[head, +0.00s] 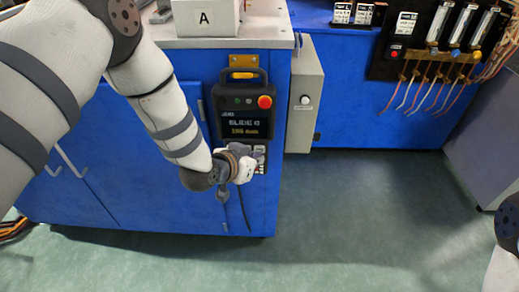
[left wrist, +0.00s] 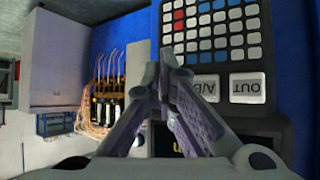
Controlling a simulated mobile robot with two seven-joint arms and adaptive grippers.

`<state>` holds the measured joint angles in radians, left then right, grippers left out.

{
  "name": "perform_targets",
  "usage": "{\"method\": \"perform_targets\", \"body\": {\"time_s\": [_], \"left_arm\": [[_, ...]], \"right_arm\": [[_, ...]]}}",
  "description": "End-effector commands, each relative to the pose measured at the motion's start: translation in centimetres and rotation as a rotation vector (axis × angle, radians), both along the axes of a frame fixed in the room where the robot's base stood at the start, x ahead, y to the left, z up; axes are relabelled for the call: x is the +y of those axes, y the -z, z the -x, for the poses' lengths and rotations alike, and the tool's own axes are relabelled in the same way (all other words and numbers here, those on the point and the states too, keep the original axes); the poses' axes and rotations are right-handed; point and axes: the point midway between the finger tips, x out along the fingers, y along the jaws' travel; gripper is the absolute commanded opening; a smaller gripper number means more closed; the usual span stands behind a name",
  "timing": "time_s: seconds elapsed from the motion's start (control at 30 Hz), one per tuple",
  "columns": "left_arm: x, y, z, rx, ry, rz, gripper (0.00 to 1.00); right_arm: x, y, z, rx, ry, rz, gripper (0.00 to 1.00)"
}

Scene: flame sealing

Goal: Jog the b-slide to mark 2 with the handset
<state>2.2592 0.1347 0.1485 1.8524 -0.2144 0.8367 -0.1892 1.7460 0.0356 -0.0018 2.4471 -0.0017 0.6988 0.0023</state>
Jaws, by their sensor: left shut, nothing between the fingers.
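The handset (head: 246,110) hangs upright on the blue cabinet's front, with a yellow-trimmed handle, a red knob and a dark screen. The screen's blurred upper line looks like a slide name, above a number in mm. My left gripper (head: 251,163) is shut and empty in front of the lower keypad, hiding part of it. In the left wrist view the shut fingers (left wrist: 168,62) point at the handset beside the A/B key (left wrist: 207,88) and the OUT key (left wrist: 248,88). I cannot tell whether they touch it. The b-slide is not identifiable. My right gripper is out of view.
A white block marked A (head: 205,19) stands on the cabinet top. A grey box (head: 305,98) with a white knob is right of the handset. A flowmeter panel (head: 405,60) with thin hoses is at the back right.

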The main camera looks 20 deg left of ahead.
Motion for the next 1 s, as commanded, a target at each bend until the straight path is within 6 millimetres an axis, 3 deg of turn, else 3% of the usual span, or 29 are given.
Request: {"method": "perform_targets", "body": {"time_s": [0.73,1.0], "left_arm": [[0.19,-0.03,-0.61,0.000,-0.001,-0.001,0.00],[-0.07,-0.25,0.23,-0.002,0.001,0.000,0.00]], "right_arm": [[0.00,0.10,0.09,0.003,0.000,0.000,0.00],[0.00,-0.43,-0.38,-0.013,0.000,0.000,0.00]]}}
